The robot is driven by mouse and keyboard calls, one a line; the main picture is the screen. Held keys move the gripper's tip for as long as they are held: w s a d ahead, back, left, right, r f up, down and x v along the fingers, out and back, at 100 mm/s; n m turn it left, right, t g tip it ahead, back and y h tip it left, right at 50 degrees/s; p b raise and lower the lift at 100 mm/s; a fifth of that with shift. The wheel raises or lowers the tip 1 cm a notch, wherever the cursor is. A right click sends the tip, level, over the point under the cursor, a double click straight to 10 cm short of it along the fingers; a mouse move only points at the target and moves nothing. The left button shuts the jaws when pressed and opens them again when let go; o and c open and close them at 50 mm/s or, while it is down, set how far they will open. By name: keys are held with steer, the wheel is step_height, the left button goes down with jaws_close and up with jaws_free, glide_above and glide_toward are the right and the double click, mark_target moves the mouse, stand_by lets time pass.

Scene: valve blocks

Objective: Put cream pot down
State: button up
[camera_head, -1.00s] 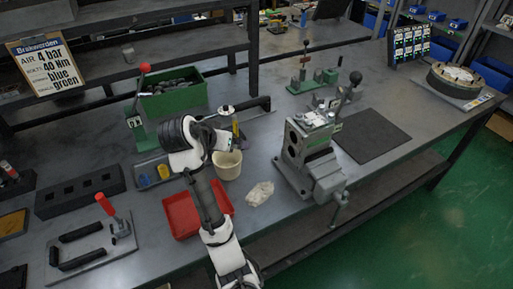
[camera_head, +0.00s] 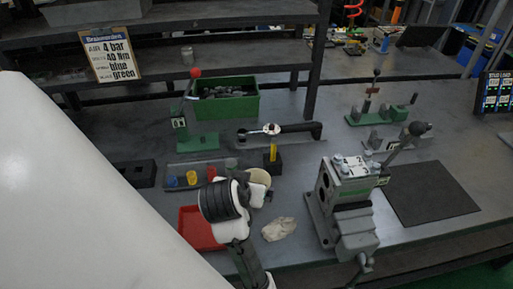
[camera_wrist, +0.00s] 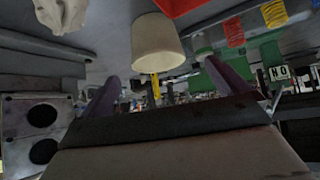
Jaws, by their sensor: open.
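The cream pot (camera_head: 261,177) stands on the grey bench behind my wrist in the head view, partly hidden by my arm. In the wrist view, which looks upside down, the whole pot (camera_wrist: 157,42) shows just beyond the fingertips, roughly between their lines. My gripper (camera_wrist: 161,72) is open, with its two dark fingers spread apart and nothing between them.
A red tray (camera_head: 199,230) lies left of my wrist and a crumpled cloth (camera_head: 279,229) right of it. A grey valve fixture (camera_head: 347,200) stands further right. A yellow-handled tool in a black block (camera_head: 273,160) is close behind the pot. The dark mat (camera_head: 430,193) is bare.

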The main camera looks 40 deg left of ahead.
steer(key=b+x, duration=0.1)
steer(key=x, duration=0.3)
steer(key=shift+d, duration=0.1)
steer(key=p+x, duration=0.1)
steer(key=x, duration=0.4)
steer(key=shift+w, duration=0.2)
steer(key=shift+r, duration=0.1)
steer(key=c, duration=1.1)
